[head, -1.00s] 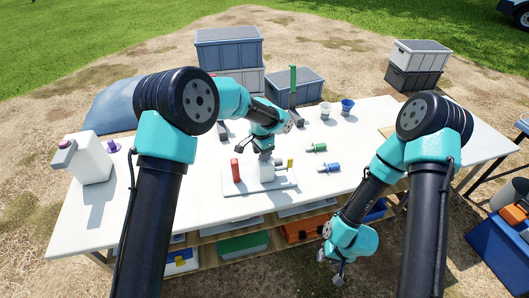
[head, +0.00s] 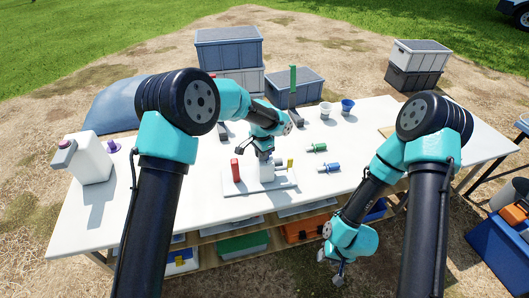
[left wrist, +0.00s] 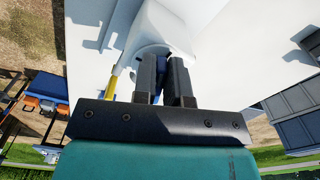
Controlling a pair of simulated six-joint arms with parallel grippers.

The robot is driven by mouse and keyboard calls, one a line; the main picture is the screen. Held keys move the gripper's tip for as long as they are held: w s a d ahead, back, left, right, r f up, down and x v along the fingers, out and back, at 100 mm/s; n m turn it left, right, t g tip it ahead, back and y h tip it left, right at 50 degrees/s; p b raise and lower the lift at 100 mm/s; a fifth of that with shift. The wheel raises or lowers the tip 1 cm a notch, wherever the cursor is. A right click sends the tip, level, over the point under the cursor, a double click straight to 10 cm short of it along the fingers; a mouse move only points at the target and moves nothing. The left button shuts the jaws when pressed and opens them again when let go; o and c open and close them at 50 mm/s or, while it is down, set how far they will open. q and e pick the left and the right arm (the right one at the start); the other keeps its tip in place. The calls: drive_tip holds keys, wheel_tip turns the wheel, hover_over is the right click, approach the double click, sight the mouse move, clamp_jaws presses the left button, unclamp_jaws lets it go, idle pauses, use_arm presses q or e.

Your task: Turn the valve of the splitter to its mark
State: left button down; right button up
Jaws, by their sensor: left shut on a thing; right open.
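The splitter (head: 266,172) is a pale upright body on a flat light-grey base plate (head: 240,190). A red upright part (head: 235,170) stands at the plate's left. A small yellow part (head: 290,163) stands right of the body; it also shows in the left wrist view (left wrist: 112,82). My left gripper (head: 265,157) is at the top of the splitter, pointing down. In the left wrist view its fingers (left wrist: 164,75) are shut on a blue part (left wrist: 159,72), apparently the valve, mostly hidden between them. I cannot make out the valve's angle. My right gripper (head: 338,277) is open and empty, low in front of the table.
On the white table (head: 190,200) lie a green fitting (head: 316,148) and a blue fitting (head: 329,168). A white jug (head: 88,158) stands at the left. The table between jug and splitter is clear.

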use_arm(q)
drive_tip(key=n, duration=0.5)
drive_tip(key=shift+s+d+n, duration=0.3)
drive_tip(key=shift+d, duration=0.05)
